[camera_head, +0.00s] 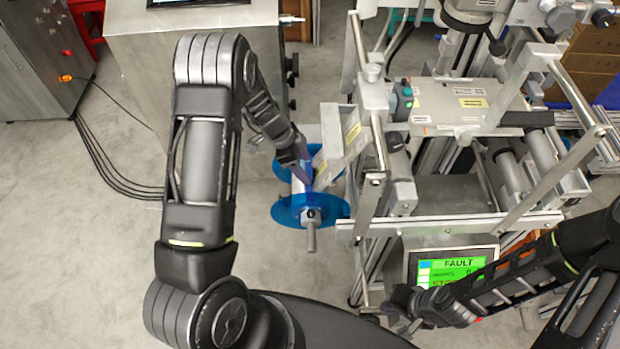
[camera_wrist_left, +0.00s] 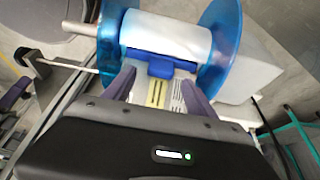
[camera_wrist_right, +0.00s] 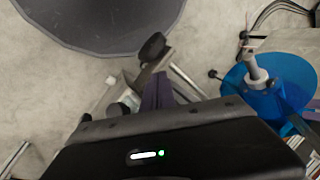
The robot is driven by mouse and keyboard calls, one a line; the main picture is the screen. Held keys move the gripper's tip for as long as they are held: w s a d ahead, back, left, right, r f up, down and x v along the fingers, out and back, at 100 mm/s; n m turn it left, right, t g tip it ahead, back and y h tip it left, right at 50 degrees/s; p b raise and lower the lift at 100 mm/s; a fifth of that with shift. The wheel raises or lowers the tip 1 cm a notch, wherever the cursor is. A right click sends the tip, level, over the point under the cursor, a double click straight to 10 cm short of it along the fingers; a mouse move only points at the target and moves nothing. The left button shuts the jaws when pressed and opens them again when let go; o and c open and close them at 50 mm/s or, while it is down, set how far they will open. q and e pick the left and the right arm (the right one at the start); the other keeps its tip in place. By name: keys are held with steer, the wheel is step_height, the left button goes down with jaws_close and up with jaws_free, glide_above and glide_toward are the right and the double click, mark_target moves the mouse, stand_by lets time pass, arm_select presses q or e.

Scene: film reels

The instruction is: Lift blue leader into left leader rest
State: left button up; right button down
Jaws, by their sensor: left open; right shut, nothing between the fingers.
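The blue leader (camera_wrist_left: 160,66) is a blue tab at the near edge of a white roll (camera_wrist_left: 165,30) between blue reel flanges (camera_wrist_left: 225,35). In the head view the blue reel (camera_head: 292,211) hangs left of the machine. My left gripper (camera_head: 303,175) is over it. In the left wrist view my left gripper (camera_wrist_left: 157,80) is open, one finger on each side of the leader; I cannot tell whether they touch it. A grey plate with a yellow label (camera_head: 340,145) slants beside the reel and may be the left leader rest. My right gripper (camera_wrist_right: 158,92) is shut and empty.
A green FAULT screen (camera_head: 450,270) is on the machine front, with my right gripper low beside it. Metal posts and rails (camera_head: 375,130) stand close right of the reel. A grey cabinet (camera_head: 150,50) is at the back left.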

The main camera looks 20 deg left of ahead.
mark_target(308, 173)
arm_select(q)
steer(key=x, duration=0.3)
steer(key=shift+b, duration=0.3)
arm_select(e)
steer(key=shift+f, duration=0.4)
arm_select(q)
steer(key=shift+r, duration=0.1)
jaws_close()
steer(key=shift+r, duration=0.15)
arm_select(e)
steer(key=shift+r, duration=0.1)
